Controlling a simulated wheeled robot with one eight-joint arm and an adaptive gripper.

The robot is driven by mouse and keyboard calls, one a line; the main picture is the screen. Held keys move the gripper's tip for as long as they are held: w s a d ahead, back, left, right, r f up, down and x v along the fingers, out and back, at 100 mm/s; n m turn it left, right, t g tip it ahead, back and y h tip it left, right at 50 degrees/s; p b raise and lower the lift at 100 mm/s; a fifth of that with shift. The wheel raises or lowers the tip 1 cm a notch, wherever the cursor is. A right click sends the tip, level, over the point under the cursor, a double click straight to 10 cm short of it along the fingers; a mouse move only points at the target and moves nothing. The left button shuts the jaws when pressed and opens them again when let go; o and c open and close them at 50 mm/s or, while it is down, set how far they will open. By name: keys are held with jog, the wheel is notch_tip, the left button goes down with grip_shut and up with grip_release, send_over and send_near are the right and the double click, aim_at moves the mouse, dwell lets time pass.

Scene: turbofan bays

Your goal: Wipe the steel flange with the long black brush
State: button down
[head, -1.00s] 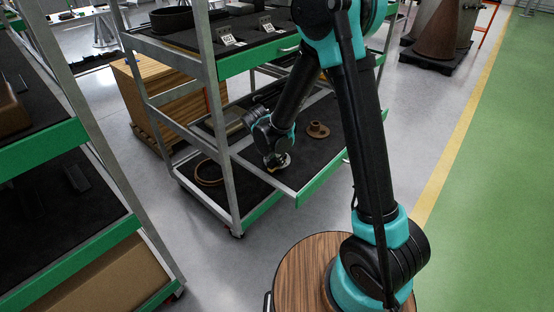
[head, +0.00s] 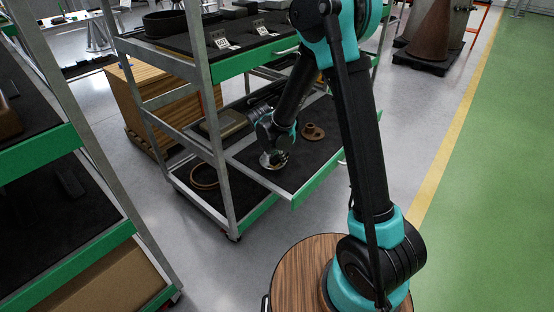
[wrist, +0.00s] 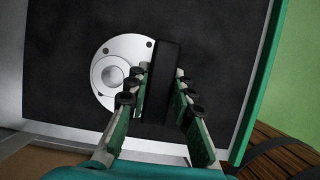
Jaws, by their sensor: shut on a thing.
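The steel flange (wrist: 103,90) lies flat on a dark shelf mat, a round bright disc with a raised hub and small bolt holes. It also shows in the head view (head: 270,163), just below my gripper. My gripper (wrist: 162,84) is shut on the long black brush (wrist: 167,62), with one finger on each side of it. The brush covers the right edge of the flange in the wrist view. I cannot tell whether it touches the flange. In the head view the brush is too small and dark to make out.
The pulled-out shelf (head: 300,178) has a green front edge and metal sides. A brown flanged part (head: 312,133) sits on it, right of my gripper. A tan ring (head: 204,177) lies on the lower level. Trolley posts and the upper shelf stand close to my arm.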

aim_at(272, 161)
jog(key=shift+w+d+f, duration=0.1)
jog(key=shift+w+d, duration=0.55)
jog(key=shift+w, duration=0.25)
jog(key=shift+s, duration=0.15)
jog(key=shift+s+a, duration=1)
jog(key=shift+s, duration=0.3)
jog(key=shift+s+a, duration=0.95)
jog(key=shift+s, duration=0.3)
jog(key=shift+r, duration=0.2)
jog(key=shift+r, duration=2.95)
jog(key=shift+r, duration=0.1)
